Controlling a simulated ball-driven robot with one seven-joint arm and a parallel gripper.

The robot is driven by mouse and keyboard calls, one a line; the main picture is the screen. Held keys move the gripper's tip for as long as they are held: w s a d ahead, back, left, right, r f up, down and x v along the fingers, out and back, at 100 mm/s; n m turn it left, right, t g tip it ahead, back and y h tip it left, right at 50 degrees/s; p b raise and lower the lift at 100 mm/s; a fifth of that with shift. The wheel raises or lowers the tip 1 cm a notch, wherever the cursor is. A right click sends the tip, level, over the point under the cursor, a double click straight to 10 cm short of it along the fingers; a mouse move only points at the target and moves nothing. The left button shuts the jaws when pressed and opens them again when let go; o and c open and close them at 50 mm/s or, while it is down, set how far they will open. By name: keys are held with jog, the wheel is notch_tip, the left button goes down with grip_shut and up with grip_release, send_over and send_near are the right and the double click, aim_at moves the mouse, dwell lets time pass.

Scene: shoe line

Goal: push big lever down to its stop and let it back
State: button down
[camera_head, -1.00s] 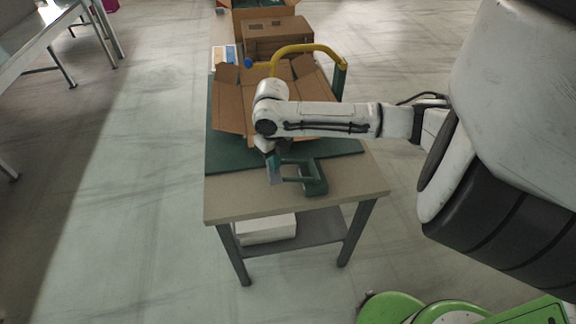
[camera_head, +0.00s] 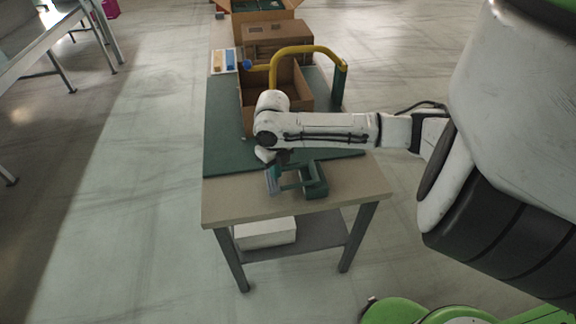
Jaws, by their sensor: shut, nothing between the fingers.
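The big lever appears to be the yellow bent bar (camera_head: 303,49) over the far part of the table, raised in an arch with a blue knob (camera_head: 247,64) at its left end. Its right end meets a dark green post (camera_head: 339,86). My gripper (camera_head: 271,186) is at the near end of the table, well in front of the lever and apart from it. It points down beside a green frame-like tool (camera_head: 315,180). The fingers are small and partly hidden by my wrist; they look shut and empty. Whether they touch the tool cannot be told.
An open cardboard box (camera_head: 290,85) stands on the green mat (camera_head: 225,135) under the lever. More boxes (camera_head: 277,42) stand behind, with a small coloured tray (camera_head: 224,60) at the left.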

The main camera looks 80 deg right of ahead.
jog(key=shift+r, duration=0.1)
notch_tip(320, 180, up, 12)
jog(key=p, duration=0.9)
dwell(0.3)
dwell(0.4)
